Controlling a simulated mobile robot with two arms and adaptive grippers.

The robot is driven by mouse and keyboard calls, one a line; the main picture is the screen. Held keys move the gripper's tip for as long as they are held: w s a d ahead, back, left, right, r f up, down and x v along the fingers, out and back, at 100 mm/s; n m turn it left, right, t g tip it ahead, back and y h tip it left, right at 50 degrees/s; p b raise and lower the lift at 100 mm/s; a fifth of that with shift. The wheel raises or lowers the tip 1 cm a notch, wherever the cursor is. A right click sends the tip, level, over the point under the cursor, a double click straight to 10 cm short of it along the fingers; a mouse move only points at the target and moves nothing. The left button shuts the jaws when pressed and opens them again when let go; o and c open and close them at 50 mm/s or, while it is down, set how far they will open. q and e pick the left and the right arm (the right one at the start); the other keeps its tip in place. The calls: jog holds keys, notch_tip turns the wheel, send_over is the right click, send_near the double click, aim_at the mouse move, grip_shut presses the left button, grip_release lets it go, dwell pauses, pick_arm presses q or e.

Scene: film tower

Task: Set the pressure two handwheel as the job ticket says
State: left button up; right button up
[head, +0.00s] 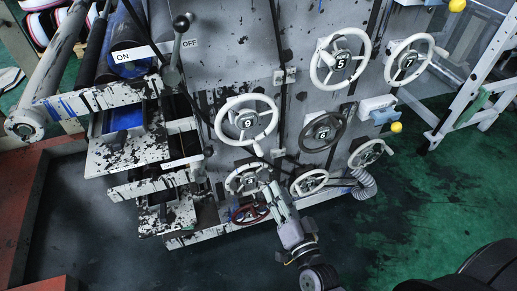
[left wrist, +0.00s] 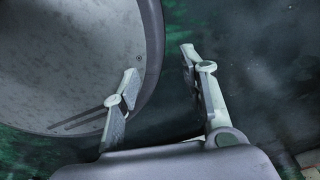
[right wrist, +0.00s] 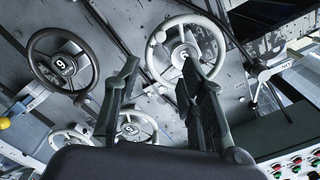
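Several numbered handwheels stand on the grey panel; no label reading pressure two and no job ticket can be made out. In the head view I see white wheel 9 (head: 246,142), dark wheel 6 (head: 307,132), white wheel 5 (head: 317,70), white wheel 7 (head: 430,44), and a red wheel (head: 235,216) low down. My right gripper (head: 275,190) is open in front of the lower wheels. In the right wrist view the open fingers (right wrist: 158,80) are empty, with the dark wheel (right wrist: 34,68) left and a white wheel (right wrist: 155,68) beyond. My left gripper (left wrist: 158,65) is open and empty.
A white lower wheel (head: 296,190) and another white wheel (head: 356,160) are close to the right gripper. An ON/OFF lever (head: 176,45) stands left of the wheels. A ribbed hose (head: 368,183) hangs at the right. The green floor (head: 420,215) is open at lower right.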

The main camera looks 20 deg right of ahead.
aim_at(258, 149)
jog(key=w, duration=1.1)
jog(key=w+p, duration=0.1)
jog(key=w, duration=0.5)
jog(key=shift+a, duration=0.35)
jog(key=shift+c, duration=0.4)
grip_shut()
